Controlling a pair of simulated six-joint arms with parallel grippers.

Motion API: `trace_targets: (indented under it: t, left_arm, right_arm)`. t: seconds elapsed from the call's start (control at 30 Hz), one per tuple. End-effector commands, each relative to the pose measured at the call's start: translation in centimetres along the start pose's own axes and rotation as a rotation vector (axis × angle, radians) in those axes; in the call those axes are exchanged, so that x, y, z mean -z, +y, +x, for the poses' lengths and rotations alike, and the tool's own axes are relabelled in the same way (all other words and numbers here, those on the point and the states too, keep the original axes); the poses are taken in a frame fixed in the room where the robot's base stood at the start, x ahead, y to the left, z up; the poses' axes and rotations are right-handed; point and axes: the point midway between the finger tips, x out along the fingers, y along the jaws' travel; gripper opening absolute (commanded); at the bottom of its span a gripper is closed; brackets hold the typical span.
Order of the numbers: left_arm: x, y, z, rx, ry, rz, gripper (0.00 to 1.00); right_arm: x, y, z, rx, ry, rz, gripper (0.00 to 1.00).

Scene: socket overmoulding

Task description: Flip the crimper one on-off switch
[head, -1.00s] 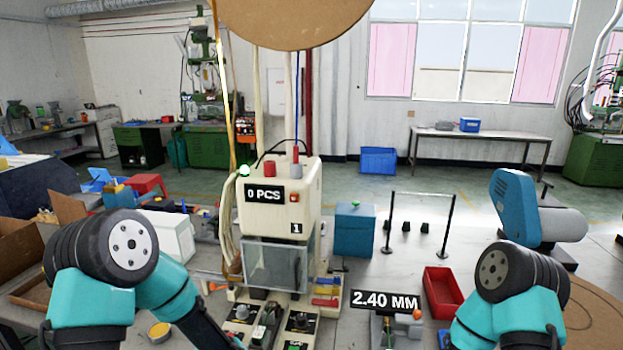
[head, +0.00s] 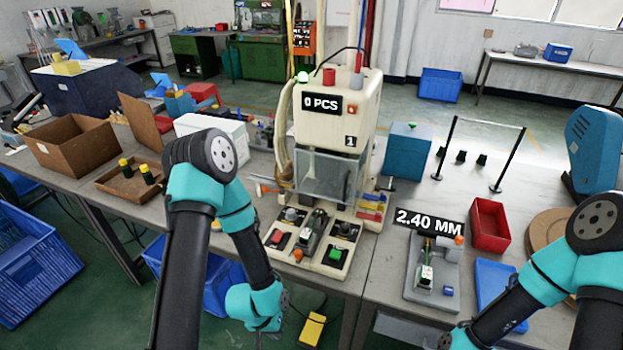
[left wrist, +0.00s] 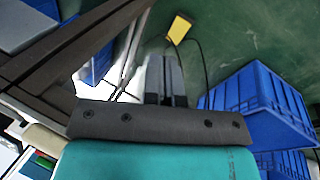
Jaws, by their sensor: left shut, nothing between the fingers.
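Crimper one (head: 335,105) is the cream machine marked "1" with a "0 PCS" sign, standing on the table in the middle of the head view. A small red switch (head: 352,111) sits on its upper front face; whether it is on or off is too small to tell. Its base has a red button (head: 278,237) and a green button (head: 336,254). My left gripper (left wrist: 164,72) is shut and empty in the left wrist view, over the green floor. In the head view my left wrist is below the table's front edge, well away from the switch. My right gripper is out of view.
A clear guard (head: 325,177) covers the crimper's front. A gauge stand (head: 432,270) with a "2.40 MM" sign, a red tray (head: 489,225) and a blue box (head: 407,151) stand to the right. Cardboard boxes (head: 75,145) are left. A yellow pedal (head: 312,330) lies on the floor.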

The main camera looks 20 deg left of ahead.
Motion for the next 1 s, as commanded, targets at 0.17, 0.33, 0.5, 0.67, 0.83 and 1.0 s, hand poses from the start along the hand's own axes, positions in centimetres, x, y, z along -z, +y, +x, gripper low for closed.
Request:
trace_targets:
  t: [0.17, 0.33, 0.5, 0.67, 0.83, 1.0]
  left_arm:
    - [2.8, 0.2, -1.1, -0.012, 0.021, 0.084, 0.00]
    - [7.9, 0.4, -3.9, -0.013, 0.051, 0.259, 0.00]
    - [13.0, 0.2, -8.0, 0.020, 0.075, 0.455, 0.00]
    - [16.8, -0.3, -12.1, 0.073, 0.089, 0.606, 0.00]
    - [19.2, -0.7, -14.5, 0.114, 0.066, 0.744, 0.00]
    - [21.2, -0.7, -16.2, 0.131, 0.026, 0.893, 0.00]
  right_arm:
    - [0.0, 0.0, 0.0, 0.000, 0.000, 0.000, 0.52]
    - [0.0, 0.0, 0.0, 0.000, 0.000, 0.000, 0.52]
    - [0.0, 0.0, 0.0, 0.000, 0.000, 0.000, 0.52]
    - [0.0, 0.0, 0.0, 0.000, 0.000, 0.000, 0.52]
    - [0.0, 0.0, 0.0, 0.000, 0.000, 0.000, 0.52]
    - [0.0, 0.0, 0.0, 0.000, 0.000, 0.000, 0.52]
